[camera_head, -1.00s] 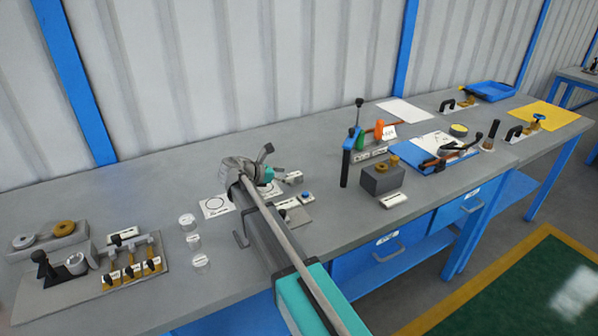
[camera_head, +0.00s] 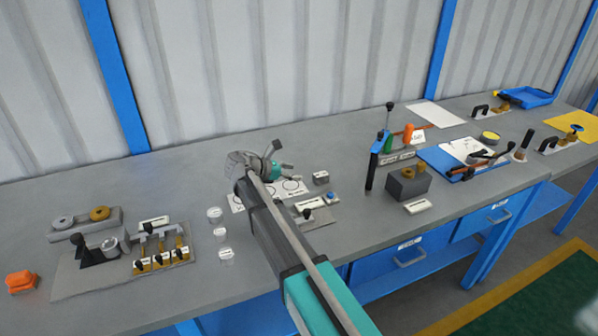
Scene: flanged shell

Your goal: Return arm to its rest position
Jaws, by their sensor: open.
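My arm reaches in from the bottom middle of the head view, over the front edge of the grey workbench (camera_head: 345,237). My gripper (camera_head: 274,152) is at its far end, above the middle of the bench. Its dark fingers stand apart, and I see nothing between them. A white sheet with printed circles (camera_head: 292,187) lies on the bench just beyond and beside the wrist, partly hidden by my arm.
At left are a fixture plate with black-handled clamps (camera_head: 160,258), a block with two rings (camera_head: 84,222) and an orange object (camera_head: 20,281). Several clear cups (camera_head: 220,234) stand left of my arm. At right are a tool rack (camera_head: 378,160) and a blue tray (camera_head: 525,97).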

